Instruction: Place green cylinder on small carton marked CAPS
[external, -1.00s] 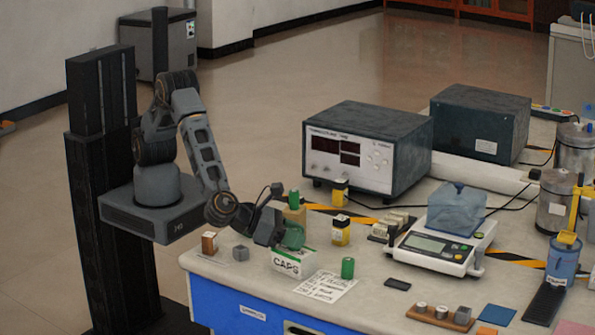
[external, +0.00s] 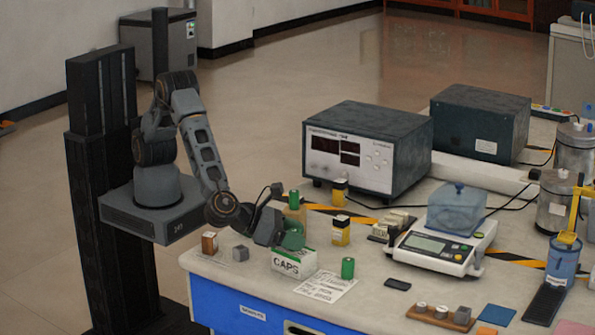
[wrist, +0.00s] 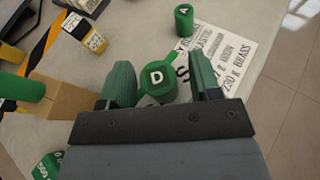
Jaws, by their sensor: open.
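The small white carton marked CAPS (external: 293,263) stands near the front left of the bench in the external view, with my gripper (external: 291,240) low over its top. In the wrist view a green cylinder marked D (wrist: 157,80) is between the green fingers of my gripper (wrist: 162,85), with a gap on each side. The fingers are open. The cylinder's underside is hidden, so I cannot see exactly how it rests on the carton. A second green cylinder marked A (wrist: 184,20) stands beside the printed sheet; it also shows in the external view (external: 348,268).
A third green cylinder (external: 294,200) stands on a tan box (wrist: 65,100) behind the gripper. A balance (external: 440,248) stands to the right. The printed sheet (external: 326,287) lies in front.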

